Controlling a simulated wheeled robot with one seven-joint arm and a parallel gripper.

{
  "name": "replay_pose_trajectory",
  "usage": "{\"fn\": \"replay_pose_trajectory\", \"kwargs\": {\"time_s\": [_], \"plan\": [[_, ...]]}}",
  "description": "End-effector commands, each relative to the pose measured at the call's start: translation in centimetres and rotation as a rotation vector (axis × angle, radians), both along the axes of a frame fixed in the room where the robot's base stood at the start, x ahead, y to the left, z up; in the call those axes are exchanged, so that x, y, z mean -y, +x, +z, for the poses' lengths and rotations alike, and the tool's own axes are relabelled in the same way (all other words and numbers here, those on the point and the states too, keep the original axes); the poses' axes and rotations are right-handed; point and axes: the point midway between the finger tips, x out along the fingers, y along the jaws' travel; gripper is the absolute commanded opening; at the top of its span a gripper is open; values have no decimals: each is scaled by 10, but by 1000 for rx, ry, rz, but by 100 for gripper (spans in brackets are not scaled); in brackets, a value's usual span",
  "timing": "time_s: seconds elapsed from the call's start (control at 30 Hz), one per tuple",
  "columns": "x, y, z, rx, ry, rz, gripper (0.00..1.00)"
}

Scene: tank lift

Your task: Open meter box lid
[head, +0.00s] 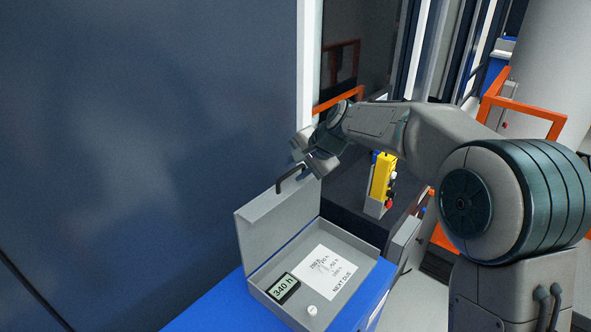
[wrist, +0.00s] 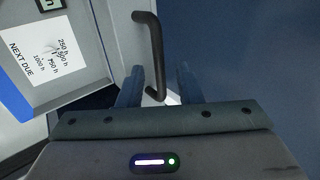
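The meter box (head: 262,278) is a grey tray-like box with its lid (head: 262,222) standing raised, nearly upright, on the left side. A dark bar handle (head: 289,180) is on the lid near its top edge; it also shows in the wrist view (wrist: 155,45). Inside the box are a display reading 340 h (head: 284,289), a white card marked NEXT DUE (head: 326,270) and a white knob (head: 312,310). My gripper (head: 306,168) is beside the handle. In the wrist view its fingers (wrist: 160,82) are apart, with the handle's near end between them and gaps visible.
The box sits on a blue cabinet (head: 215,307). A large dark blue wall (head: 150,130) stands close on the left. A yellow control box (head: 382,176) and orange rails (head: 520,108) are behind and to the right.

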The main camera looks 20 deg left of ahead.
Motion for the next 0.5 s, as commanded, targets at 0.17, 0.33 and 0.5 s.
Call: {"fn": "replay_pose_trajectory", "kwargs": {"time_s": [0.17,0.33,0.5], "plan": [[23,-6,28,5,3,-4,32],[47,-14,59,6,2,-5,32],[65,-19,83,5,2,-4,32]]}}
